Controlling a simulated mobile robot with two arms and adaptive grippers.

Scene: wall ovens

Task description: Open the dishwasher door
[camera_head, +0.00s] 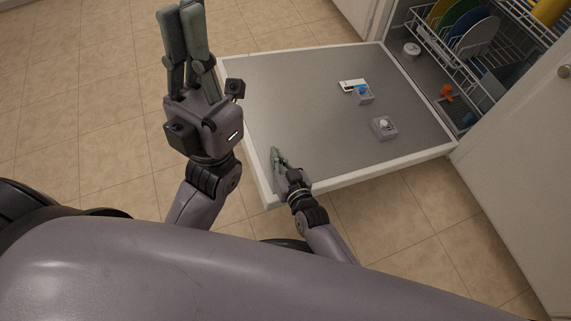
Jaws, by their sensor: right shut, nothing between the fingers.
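The dishwasher door (310,90) is folded down and lies about level, its grey inner face up and its white rim around it. My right gripper (277,156) is at the near left corner of the door, over its inner face. Its fingers are together and empty; I cannot tell whether they touch the door. My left gripper (181,18) is raised close to the camera, left of the door, with its fingers together and nothing seen between them.
The dishwasher's inside shows at the upper right, with a wire rack (440,52) of coloured plates (470,37). A white cabinet front (515,150) stands to the right. Tiled floor (80,110) is clear on the left.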

